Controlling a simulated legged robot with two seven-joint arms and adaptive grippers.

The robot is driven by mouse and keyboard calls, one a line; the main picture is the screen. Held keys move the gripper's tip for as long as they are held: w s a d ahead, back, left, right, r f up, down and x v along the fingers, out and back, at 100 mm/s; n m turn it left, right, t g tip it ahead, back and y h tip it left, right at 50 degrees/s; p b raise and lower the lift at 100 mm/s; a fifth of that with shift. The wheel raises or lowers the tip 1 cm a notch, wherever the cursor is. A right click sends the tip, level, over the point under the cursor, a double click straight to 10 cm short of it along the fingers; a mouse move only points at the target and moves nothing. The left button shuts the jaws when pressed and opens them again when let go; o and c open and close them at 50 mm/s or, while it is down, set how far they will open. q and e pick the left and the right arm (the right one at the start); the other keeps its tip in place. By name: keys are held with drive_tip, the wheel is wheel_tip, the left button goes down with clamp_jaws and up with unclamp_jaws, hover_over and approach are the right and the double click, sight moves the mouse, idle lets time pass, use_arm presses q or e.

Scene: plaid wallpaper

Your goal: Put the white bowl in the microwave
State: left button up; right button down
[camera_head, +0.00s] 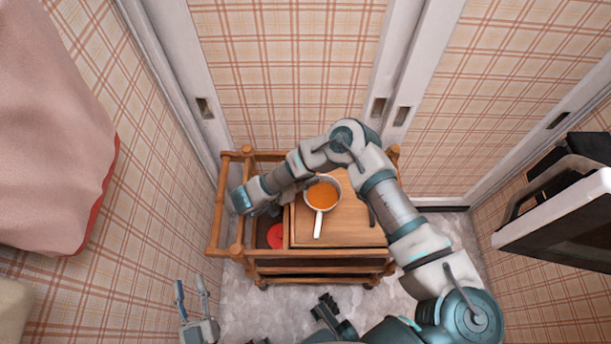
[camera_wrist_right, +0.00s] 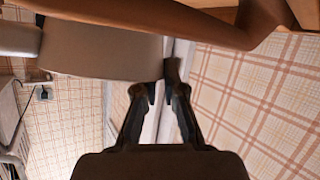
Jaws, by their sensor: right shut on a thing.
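The white bowl (camera_head: 310,202), a round pan-like vessel with a white handle and orange contents, is over the wooden board on the cart. My right arm arches over the cart from the right, and my right gripper (camera_head: 279,204) is at the bowl's left side, shut on its rim. The bowl's beige, shaded side (camera_wrist_right: 100,55) also shows in the right wrist view, at the fingertips (camera_wrist_right: 165,90). I cannot tell whether it touches the board. My left gripper (camera_head: 191,288) is open and empty at the lower left. The microwave (camera_head: 565,215) is at the right edge, partly cut off.
The wooden cart (camera_head: 213,225) has raised rails and corner posts. A red round thing (camera_head: 275,236) lies in its left part. Plaid walls and white door frames close in behind. A pink cloth-like shape (camera_head: 50,130) fills the upper left. Grey floor (camera_head: 450,235) is clear right of the cart.

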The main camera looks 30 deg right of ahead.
drive_tip(key=shift+w+d, duration=0.2)
drive_tip(key=shift+w, duration=0.15)
drive_tip(key=shift+w+d, duration=0.1)
drive_tip(key=shift+d, duration=0.15)
drive_tip(key=shift+w+d+f+b, duration=0.25)
drive_tip(key=shift+w+d+b, duration=0.2)
drive_tip(key=shift+w+d, duration=0.25)
drive_tip(key=shift+f+b, duration=0.4)
drive_tip(key=shift+f, duration=0.45)
drive_tip(key=shift+a+f, duration=0.25)
drive_tip(key=shift+f, duration=0.25)
drive_tip(key=shift+a, duration=0.15)
drive_tip(key=c, duration=1.7)
unclamp_jaws()
drive_tip(key=o, duration=0.4)
drive_tip(key=shift+d+f, duration=0.1)
drive_tip(key=shift+d, duration=0.15)
use_arm(q)
drive_tip(key=r+t, duration=0.1)
drive_tip(key=s+r+t, duration=0.1)
drive_tip(key=r, duration=0.1)
drive_tip(key=d+r+t, duration=0.1)
drive_tip(key=t, duration=0.1)
drive_tip(key=shift+s+r+h, duration=0.2)
drive_tip(key=shift+s+h, duration=0.05)
drive_tip(key=shift+h, duration=0.05)
use_arm(e)
drive_tip(key=shift+o, duration=0.2)
